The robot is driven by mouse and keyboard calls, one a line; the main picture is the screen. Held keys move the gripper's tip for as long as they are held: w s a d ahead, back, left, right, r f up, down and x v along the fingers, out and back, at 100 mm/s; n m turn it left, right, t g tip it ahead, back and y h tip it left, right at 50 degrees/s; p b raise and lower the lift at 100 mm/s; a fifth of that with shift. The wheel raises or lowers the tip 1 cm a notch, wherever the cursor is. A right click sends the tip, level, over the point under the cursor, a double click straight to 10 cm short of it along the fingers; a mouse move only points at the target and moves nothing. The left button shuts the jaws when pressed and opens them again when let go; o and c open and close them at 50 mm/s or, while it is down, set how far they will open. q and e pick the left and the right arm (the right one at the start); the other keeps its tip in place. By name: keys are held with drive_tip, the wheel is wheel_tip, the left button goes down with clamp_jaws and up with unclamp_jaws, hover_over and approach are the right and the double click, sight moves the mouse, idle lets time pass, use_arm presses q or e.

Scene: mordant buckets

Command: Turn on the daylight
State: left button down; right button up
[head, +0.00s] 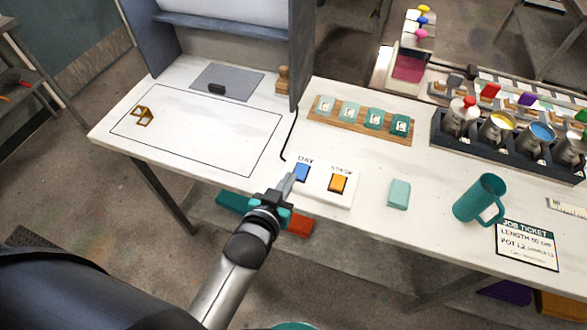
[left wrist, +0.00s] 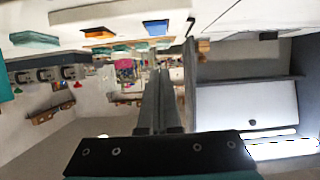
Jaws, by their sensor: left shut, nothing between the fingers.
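A white switch box (head: 318,194) lies near the front edge of the white table. It bears a blue button (head: 301,173) labelled DAY and an orange button (head: 338,184) labelled STAGE. My left gripper (head: 288,184) is shut and empty, its tips close to the left of the blue button. I cannot tell whether they touch it. In the left wrist view the shut fingers (left wrist: 159,85) show below the blue button (left wrist: 156,27), with the orange button (left wrist: 99,32) to its left. My right gripper is not in view.
A pale teal block (head: 399,194), a teal mug (head: 478,199) and a job ticket (head: 527,245) lie right of the box. Behind it stands a wooden sample strip (head: 360,122). A grey upright panel (head: 301,50) and a black cable (head: 289,140) are nearby. The outlined area at left is mostly clear.

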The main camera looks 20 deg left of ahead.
use_arm(q)
drive_tip(key=shift+s+f+v, duration=0.1)
drive_tip(key=shift+f+v, duration=0.1)
drive_tip(key=shift+v, duration=0.75)
drive_tip(key=shift+s+f+v, duration=0.1)
drive_tip(key=shift+f+v, duration=0.15)
drive_tip(key=shift+v, duration=0.65)
drive_tip(key=shift+s+f+v, duration=0.1)
drive_tip(key=shift+f+v, duration=0.1)
drive_tip(key=shift+v, duration=0.75)
drive_tip(key=s+d+f+m+g+b, duration=0.1)
drive_tip(key=s+f+g+b, duration=0.25)
drive_tip(key=f, duration=1.05)
drive_tip(key=s+f+g+b, duration=0.2)
drive_tip(key=s+f+b, duration=0.3)
drive_tip(key=f, duration=0.9)
drive_tip(key=s+a+f+g+b, duration=0.3)
drive_tip(key=s+f, duration=0.7)
drive_tip(key=f, duration=0.1)
drive_tip(key=s+a+f+m+g+b, duration=0.1)
drive_tip(key=s+a+f+g+b, duration=0.2)
drive_tip(key=s+f, duration=0.7)
drive_tip(key=shift+s+a+f+g+b, duration=0.2)
drive_tip(key=shift+f+g+b, duration=0.25)
drive_tip(key=shift+g+b, duration=0.25)
